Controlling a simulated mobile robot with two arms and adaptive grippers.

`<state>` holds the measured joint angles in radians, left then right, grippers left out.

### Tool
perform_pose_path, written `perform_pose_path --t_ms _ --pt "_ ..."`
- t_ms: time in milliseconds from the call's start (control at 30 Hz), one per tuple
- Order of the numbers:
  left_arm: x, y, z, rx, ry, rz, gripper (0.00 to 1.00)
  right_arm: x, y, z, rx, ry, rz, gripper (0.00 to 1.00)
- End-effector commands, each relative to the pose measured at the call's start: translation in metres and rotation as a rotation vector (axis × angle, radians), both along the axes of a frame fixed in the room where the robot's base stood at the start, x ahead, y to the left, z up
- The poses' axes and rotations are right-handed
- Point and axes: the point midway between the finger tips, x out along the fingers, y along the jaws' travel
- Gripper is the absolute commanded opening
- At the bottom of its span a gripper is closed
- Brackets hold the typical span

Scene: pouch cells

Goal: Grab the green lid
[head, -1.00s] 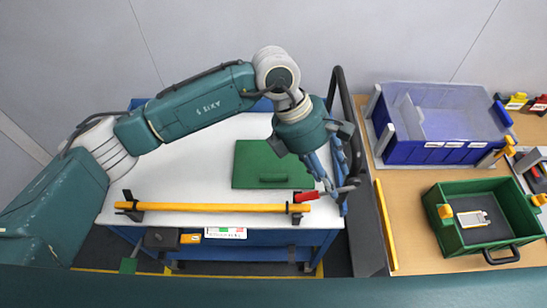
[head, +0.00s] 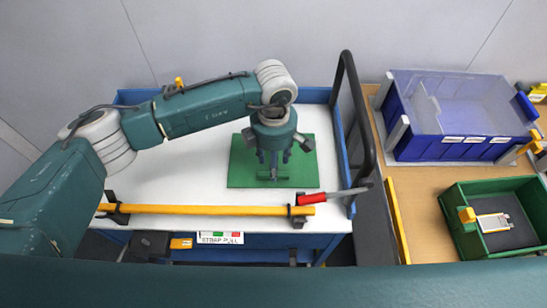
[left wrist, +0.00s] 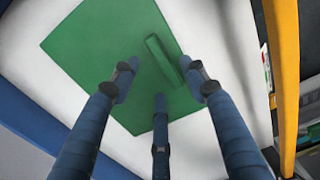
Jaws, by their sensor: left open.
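The green lid (head: 240,168) lies flat on the white top of a blue cart. It has a raised bar handle (left wrist: 163,60), seen clearly in the left wrist view. My left gripper (head: 272,168) is over the lid, pointing down, with its three blue fingers spread. In the left wrist view the open fingers (left wrist: 160,84) are around the handle's near side, with nothing held between them. The head view does not show clearly whether the fingertips touch the lid. My right gripper is not in view.
A yellow bar (head: 200,209) with a red grip (head: 312,198) runs along the cart's front edge. A black rail (head: 355,110) rises at the cart's right. On the bench stand a blue box (head: 440,150) and a green bin (head: 462,238) holding a pouch cell (head: 493,222).

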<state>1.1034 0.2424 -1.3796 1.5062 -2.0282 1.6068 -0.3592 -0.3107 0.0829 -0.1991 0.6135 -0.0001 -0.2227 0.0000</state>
Motion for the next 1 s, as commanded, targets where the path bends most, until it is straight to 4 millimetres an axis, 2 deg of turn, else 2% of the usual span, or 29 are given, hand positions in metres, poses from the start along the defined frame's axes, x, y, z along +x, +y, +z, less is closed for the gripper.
perform_pose_path --t_ms 33,100,233,500,533,733,767,1000 --pt "-0.003 0.0 -0.005 0.001 0.006 0.001 0.45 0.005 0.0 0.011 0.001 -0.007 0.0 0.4" --pt "-0.004 0.001 -0.016 0.001 0.005 0.001 0.45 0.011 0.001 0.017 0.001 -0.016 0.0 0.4" --pt "-0.003 0.001 -0.033 0.0 0.002 0.001 0.45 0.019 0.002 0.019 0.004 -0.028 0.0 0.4" --pt "-0.002 0.001 -0.038 -0.001 0.0 0.0 0.45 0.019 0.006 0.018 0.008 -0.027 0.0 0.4" --pt "-0.002 0.001 -0.038 -0.001 0.0 0.0 0.43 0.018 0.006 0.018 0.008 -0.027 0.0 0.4" --pt "-0.002 0.001 -0.038 -0.001 0.0 0.0 0.03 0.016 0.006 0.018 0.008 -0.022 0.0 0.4" --pt "-0.002 0.001 -0.037 -0.001 0.0 0.0 0.0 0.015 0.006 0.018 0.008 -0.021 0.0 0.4" --pt "-0.002 0.0 -0.037 -0.001 0.0 0.0 0.0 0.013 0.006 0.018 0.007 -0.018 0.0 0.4"
